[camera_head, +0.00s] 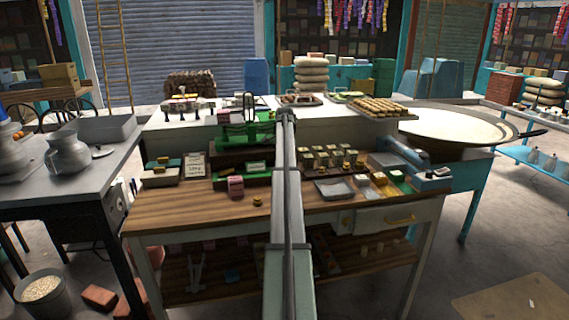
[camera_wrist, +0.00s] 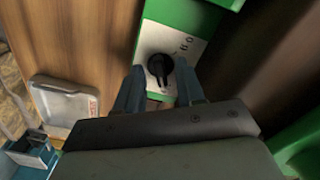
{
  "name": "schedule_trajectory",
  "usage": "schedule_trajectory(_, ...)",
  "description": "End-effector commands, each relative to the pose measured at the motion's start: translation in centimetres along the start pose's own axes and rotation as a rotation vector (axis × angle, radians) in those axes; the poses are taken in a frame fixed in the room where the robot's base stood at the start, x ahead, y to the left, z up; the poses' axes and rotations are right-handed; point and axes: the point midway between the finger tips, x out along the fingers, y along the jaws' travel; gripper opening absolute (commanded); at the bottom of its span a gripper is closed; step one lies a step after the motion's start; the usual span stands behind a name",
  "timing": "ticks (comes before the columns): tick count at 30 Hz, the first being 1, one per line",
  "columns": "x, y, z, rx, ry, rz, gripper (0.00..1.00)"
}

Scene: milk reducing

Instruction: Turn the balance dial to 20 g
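The balance dial (camera_wrist: 160,68) is a black round knob with a pointer grip. It sits on a white plate with small dark markings (camera_wrist: 182,48), too blurred to read, on the green balance (camera_wrist: 205,15). My gripper (camera_wrist: 158,74) is open, with one blue-grey finger on each side of the dial. I cannot tell whether either finger touches it. In the head view, the green balance (camera_head: 240,132) stands on the wooden bench, left of my arm. My arm crosses the middle of that view, and the dial and fingertips cannot be made out there.
The wooden bench (camera_head: 190,205) holds a pink block (camera_head: 235,186), a left tray of small blocks (camera_head: 160,177) and a small brass weight (camera_head: 258,201). Right of my arm are a grey tray (camera_head: 333,189) and several small blocks. A pale tray (camera_wrist: 65,100) lies left in the wrist view.

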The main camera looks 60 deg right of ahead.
Motion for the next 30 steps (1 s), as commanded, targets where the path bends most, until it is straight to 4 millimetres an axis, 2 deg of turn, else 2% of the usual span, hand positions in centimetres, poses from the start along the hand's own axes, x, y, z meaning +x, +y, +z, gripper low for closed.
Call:
schedule_trajectory(5, -0.5, 0.0, -0.1, 0.000, 0.001, -0.001, 0.38)
schedule_trajectory(8, -1.6, -0.1, -0.1, 0.000, 0.001, -0.001, 0.38)
schedule_trajectory(24, -11.3, -0.1, -0.1, 0.000, 0.001, -0.001, 0.38)
schedule_trajectory(30, -13.2, -0.1, -0.1, 0.000, 0.000, 0.000, 0.38)
